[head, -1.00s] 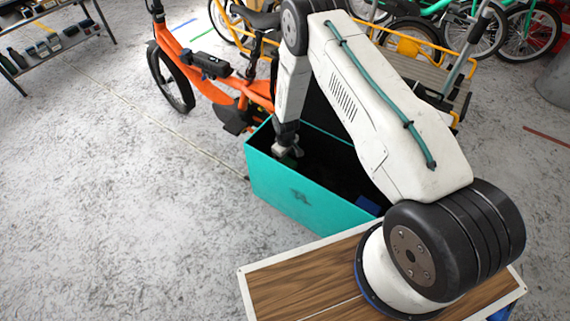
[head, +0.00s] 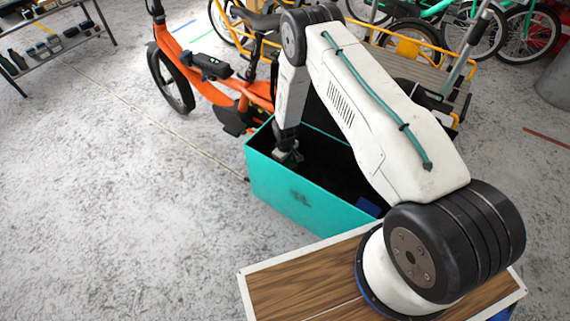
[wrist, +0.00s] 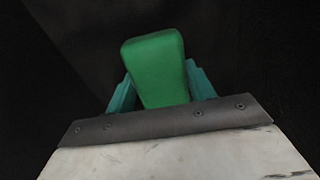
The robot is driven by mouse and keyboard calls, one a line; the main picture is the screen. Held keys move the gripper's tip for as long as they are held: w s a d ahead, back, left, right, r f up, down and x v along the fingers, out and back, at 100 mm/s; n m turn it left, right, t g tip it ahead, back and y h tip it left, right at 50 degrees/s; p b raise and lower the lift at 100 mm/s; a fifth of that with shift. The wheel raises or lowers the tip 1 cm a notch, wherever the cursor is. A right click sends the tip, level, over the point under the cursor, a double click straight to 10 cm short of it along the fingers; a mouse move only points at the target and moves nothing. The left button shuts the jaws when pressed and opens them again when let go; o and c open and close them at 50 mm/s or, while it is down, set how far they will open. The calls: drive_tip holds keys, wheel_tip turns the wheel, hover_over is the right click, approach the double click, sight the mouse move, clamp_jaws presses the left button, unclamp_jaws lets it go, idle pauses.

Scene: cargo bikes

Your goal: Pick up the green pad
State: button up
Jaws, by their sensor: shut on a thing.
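The green pad (wrist: 157,68) is a rounded green block in the wrist view. It sits between the two teal fingers of my gripper (wrist: 157,88), which are shut on it, one on each side. In the head view my gripper (head: 288,156) is down inside the teal cargo box (head: 300,198) of the orange bike, near its left end. The pad cannot be made out in the head view. The wrist view shows only dark box interior around the pad, so its height above the box floor cannot be told.
A blue object (head: 367,207) lies in the box near its right front corner. The box walls stand close around my gripper. The orange bike (head: 215,85) is behind the box, with other bikes at the back right. The grey floor (head: 120,200) at left is clear.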

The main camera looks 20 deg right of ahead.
drive_tip(key=shift+r, duration=0.65)
wheel_tip(320, 180, up, 2)
drive_tip(key=shift+r, duration=0.2)
drive_tip(key=s+d, duration=0.7)
drive_tip(key=s+d+r, duration=0.1)
drive_tip(key=s+d, duration=0.3)
drive_tip(key=shift+s+d, duration=0.15)
drive_tip(key=shift+d, duration=0.05)
drive_tip(key=shift+o, duration=0.9)
drive_tip(key=shift+c, duration=0.4)
